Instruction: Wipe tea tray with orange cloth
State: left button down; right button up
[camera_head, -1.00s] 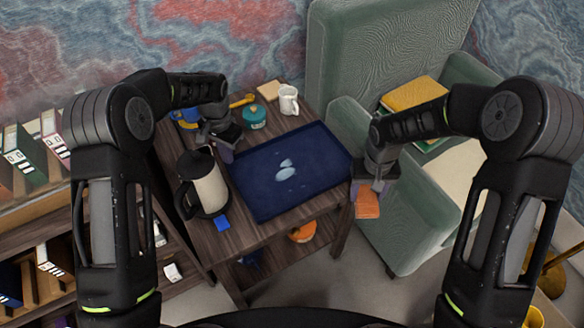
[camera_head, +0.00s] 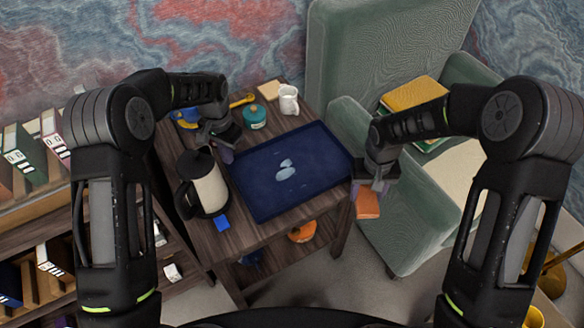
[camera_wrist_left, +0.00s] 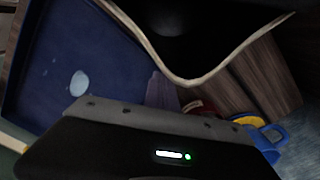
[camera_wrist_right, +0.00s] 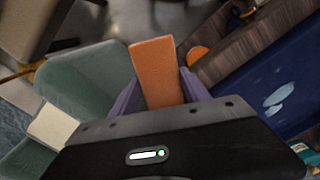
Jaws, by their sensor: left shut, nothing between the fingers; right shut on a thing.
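The dark blue tea tray (camera_head: 265,205) lies on the small wooden table, with pale wet-looking spots near its middle. The spots also show in the right wrist view (camera_wrist_right: 279,95). My right gripper (camera_head: 372,186) is shut on the orange cloth (camera_head: 367,204), just off the tray's right side. The cloth (camera_wrist_right: 157,72) hangs beyond the fingers in the right wrist view. My left gripper (camera_head: 227,152) is shut and empty at the tray's left back corner. In the left wrist view, its purple fingertips (camera_wrist_left: 162,92) are near the tray's edge (camera_wrist_left: 110,30).
A kettle (camera_head: 208,188) stands left of the tray. A teal pot (camera_head: 255,117) and white mug (camera_head: 289,99) stand behind it. A green armchair (camera_head: 400,215) is close on the right. A shelf with binders (camera_head: 30,150) stands at the left.

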pick_arm(q)
jog(key=shift+f+b, duration=0.35)
jog(key=shift+f, duration=0.25)
pick_arm(e)
jog(key=shift+f, duration=0.4)
pick_arm(q)
jog(key=shift+r, duration=0.15)
pick_arm(e)
jog(key=shift+r, duration=0.1)
